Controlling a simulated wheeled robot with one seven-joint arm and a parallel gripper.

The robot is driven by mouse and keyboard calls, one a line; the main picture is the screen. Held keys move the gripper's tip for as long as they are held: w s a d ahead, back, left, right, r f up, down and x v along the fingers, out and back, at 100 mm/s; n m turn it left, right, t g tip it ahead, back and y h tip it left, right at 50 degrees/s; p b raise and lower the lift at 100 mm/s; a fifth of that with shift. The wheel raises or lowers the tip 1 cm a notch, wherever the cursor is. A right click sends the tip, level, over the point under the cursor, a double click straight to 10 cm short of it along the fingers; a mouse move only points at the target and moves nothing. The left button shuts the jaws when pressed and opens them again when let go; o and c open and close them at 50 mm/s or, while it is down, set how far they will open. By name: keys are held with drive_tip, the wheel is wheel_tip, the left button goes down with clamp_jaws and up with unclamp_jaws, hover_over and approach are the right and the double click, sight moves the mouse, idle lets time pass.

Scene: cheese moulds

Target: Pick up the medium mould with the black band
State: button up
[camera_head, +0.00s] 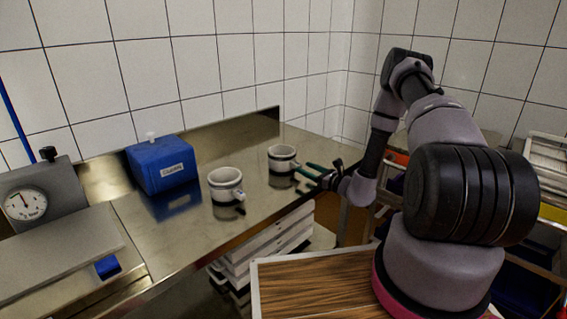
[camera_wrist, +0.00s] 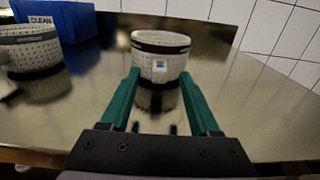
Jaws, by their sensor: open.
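A white perforated mould (camera_head: 282,158) with a black band near its rim stands upright on the steel counter. My gripper (camera_head: 307,171) is open and empty, to the right of this mould in the head view. In the wrist view the green fingers (camera_wrist: 160,84) point at the mould, which stands centred just beyond the tips. A second white mould (camera_head: 226,187) stands to its left; it also shows at the left of the wrist view (camera_wrist: 32,50), with a dark lower edge.
The steel counter (camera_head: 165,235) has bare room around the moulds. A blue box (camera_head: 160,165) marked "CLEAN" stands behind to the left. A dial scale (camera_head: 40,205) is at the far left. The tiled wall and a metal backsplash (camera_head: 245,126) bound the counter's back.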

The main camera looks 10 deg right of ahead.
sight(298, 164)
drive_tip(key=x, duration=0.4)
drive_tip(key=shift+w+a+f, duration=0.1)
drive_tip(key=shift+w+f, duration=0.2)
drive_tip(key=shift+f, duration=0.05)
clamp_jaws()
drive_tip(key=shift+r, duration=0.1)
